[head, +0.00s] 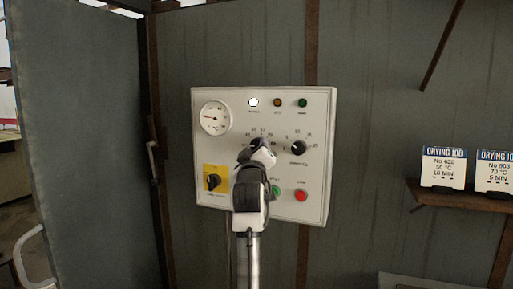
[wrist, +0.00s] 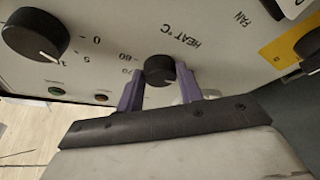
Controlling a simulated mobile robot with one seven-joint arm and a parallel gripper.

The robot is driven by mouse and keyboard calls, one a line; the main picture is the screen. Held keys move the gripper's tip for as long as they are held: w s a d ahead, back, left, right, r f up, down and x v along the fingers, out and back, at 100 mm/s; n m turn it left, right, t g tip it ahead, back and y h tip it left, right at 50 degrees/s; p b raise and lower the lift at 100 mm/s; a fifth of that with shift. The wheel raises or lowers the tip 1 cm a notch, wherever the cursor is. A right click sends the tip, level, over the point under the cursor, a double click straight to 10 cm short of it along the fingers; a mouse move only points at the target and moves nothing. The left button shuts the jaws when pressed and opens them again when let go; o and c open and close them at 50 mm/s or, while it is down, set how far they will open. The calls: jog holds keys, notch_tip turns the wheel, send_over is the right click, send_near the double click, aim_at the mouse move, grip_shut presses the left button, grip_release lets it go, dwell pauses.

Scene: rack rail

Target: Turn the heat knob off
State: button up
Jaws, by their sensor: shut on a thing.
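The heat knob (wrist: 158,66) is a small black round knob on the white control panel (head: 320,200), beside the printed words HEAT °C and a number scale. In the wrist view it sits between the two purple fingers of my gripper (wrist: 160,74), which is shut on it. I cannot make out where its pointer stands. In the head view my gripper (head: 258,152) is at the panel's middle and covers most of the knob; part of its scale shows above.
Right of the heat knob is another black knob (head: 298,147), also in the wrist view (wrist: 35,33). A round gauge (head: 214,117), a yellow-plated switch (head: 214,181), a red button (head: 301,195) and a lit white lamp (head: 253,102) surround it. Sign cards (head: 443,167) stand on a right shelf.

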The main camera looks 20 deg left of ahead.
jog(key=shift+n, duration=0.5)
jog(key=o, duration=1)
jog(key=shift+s, duration=0.1)
jog(key=b+v, duration=0.5)
jog(key=v, duration=0.8)
jog(key=shift+s+d, duration=0.15)
jog(key=shift+s, duration=0.15)
